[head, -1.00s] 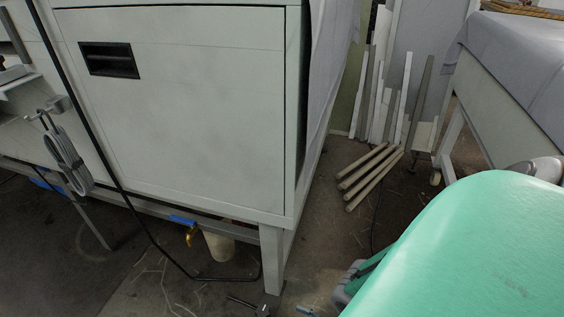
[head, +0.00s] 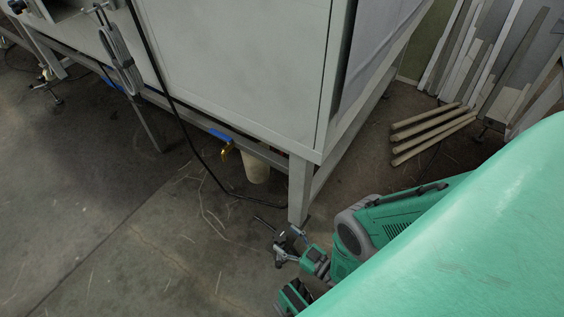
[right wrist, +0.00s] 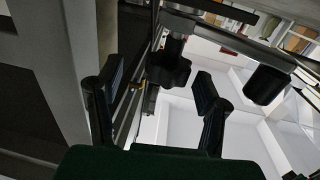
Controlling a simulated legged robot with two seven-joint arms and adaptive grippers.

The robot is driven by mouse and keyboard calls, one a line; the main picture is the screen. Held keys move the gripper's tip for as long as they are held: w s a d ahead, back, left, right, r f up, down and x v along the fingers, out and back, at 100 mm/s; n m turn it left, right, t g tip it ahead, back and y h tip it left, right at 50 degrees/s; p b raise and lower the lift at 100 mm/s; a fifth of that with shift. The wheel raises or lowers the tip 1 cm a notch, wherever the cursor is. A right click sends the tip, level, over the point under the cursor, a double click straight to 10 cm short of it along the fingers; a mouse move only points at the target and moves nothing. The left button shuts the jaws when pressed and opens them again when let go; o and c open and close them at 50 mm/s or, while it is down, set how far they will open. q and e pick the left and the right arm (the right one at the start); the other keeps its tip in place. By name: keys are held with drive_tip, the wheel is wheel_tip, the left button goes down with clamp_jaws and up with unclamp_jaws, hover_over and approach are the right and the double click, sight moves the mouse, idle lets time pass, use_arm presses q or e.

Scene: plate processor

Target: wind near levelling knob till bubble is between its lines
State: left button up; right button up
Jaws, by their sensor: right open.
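The near levelling knob (right wrist: 168,68) is black and lobed, on a grey shaft, in the right wrist view. It shows between the two dark fingers of my right gripper (right wrist: 158,97), which is open; I cannot tell whether either finger touches it. In the head view my right gripper (head: 296,243) is low beside the bottom of the machine's near leg. Small dark parts (head: 264,222) with a thin rod stick out there, partly hidden by the gripper. No bubble or its lines can be made out. My left gripper is not in view.
The grey cabinet's leg (head: 300,190) stands close to the gripper. A black cable (head: 205,165) runs down the cabinet front to the floor. A brass valve with a blue handle (head: 221,135) hangs under the frame. Bars (head: 432,135) lie on the floor behind. Floor at left is open.

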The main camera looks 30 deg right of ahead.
drive_tip(key=shift+w+a+r, duration=0.15)
drive_tip(key=shift+w+a, duration=0.55)
drive_tip(key=shift+w, duration=0.15)
drive_tip(key=shift+w+a+r, duration=0.1)
drive_tip(key=shift+w+a, duration=0.1)
drive_tip(key=shift+a, duration=0.05)
drive_tip(key=shift+d, duration=0.45)
drive_tip(key=c, duration=1.2)
drive_tip(key=shift+a+n+y, duration=0.15)
drive_tip(key=shift+n+y, duration=0.25)
drive_tip(key=shift+y, duration=0.2)
drive_tip(key=shift+n+g+y, duration=0.5)
drive_tip(key=shift+y, duration=0.2)
drive_tip(key=shift+n+g+y, duration=0.6)
drive_tip(key=shift+n+y, duration=0.1)
drive_tip(key=shift+y, duration=0.3)
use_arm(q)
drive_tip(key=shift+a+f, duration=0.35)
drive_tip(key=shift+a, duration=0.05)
